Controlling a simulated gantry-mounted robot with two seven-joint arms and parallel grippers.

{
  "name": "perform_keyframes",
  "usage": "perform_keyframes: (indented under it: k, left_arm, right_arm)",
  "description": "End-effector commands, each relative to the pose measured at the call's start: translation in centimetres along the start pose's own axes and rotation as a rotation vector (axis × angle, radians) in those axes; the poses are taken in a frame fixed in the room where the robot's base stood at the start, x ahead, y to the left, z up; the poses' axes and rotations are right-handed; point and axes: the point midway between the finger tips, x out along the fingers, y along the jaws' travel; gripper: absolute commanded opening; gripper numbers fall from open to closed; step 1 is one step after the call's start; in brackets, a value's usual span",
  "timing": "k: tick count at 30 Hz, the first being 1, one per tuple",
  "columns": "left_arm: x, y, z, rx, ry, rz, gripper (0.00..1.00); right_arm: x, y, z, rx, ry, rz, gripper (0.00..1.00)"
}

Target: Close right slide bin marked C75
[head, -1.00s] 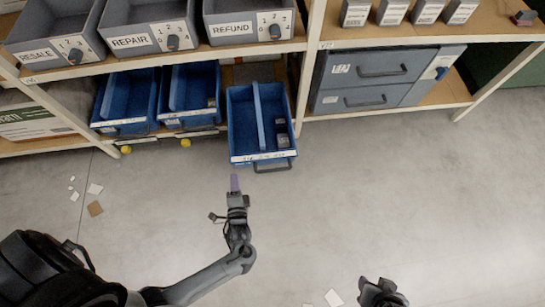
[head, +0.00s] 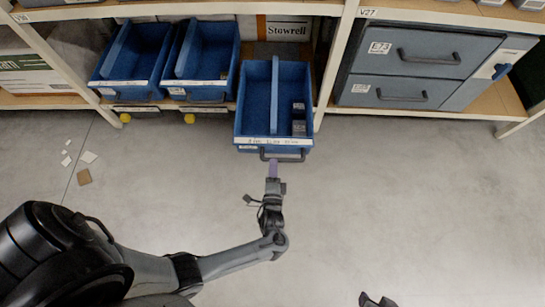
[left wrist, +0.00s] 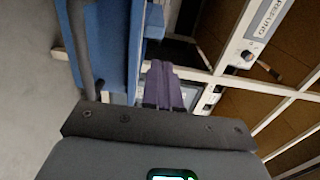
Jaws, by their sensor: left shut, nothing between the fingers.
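The right slide bin (head: 255,105) is a blue open bin pulled out from the shelf in the head view. A divider runs down it and small dark boxes (head: 299,119) lie in its right side. Its front label is too small to read. A dark handle (head: 283,158) is on its front. My left gripper (head: 273,170) is shut and empty, its purple fingertips just before the bin's front by the handle. In the left wrist view the fingers (left wrist: 163,88) are together beside the blue bin (left wrist: 112,40). Only the tip of my right gripper (head: 378,301) shows at the bottom edge.
Two other blue bins (head: 130,85) (head: 203,85) sit further back on the shelf at left. A grey drawer unit (head: 400,75) stands at right. Paper scraps (head: 85,177) lie on the floor at left. The floor in front is otherwise clear.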

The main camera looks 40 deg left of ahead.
Motion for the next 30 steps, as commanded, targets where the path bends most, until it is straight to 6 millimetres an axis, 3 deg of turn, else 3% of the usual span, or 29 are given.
perform_keyframes:
  k: [15,21,30]
  left_arm:
    - [9.1,0.4,0.1,0.0,-0.001,-0.004,0.0]
    - [11.1,0.3,0.1,0.0,-0.001,-0.001,0.0]
    - [11.9,0.0,0.1,0.0,0.0,0.0,0.0]
  right_arm:
    - [4.4,0.1,1.4,-0.008,-0.001,0.008,0.43]
    - [5.4,0.1,1.8,-0.008,-0.002,0.008,0.43]
    - [5.7,0.0,1.8,-0.004,-0.001,0.005,0.43]
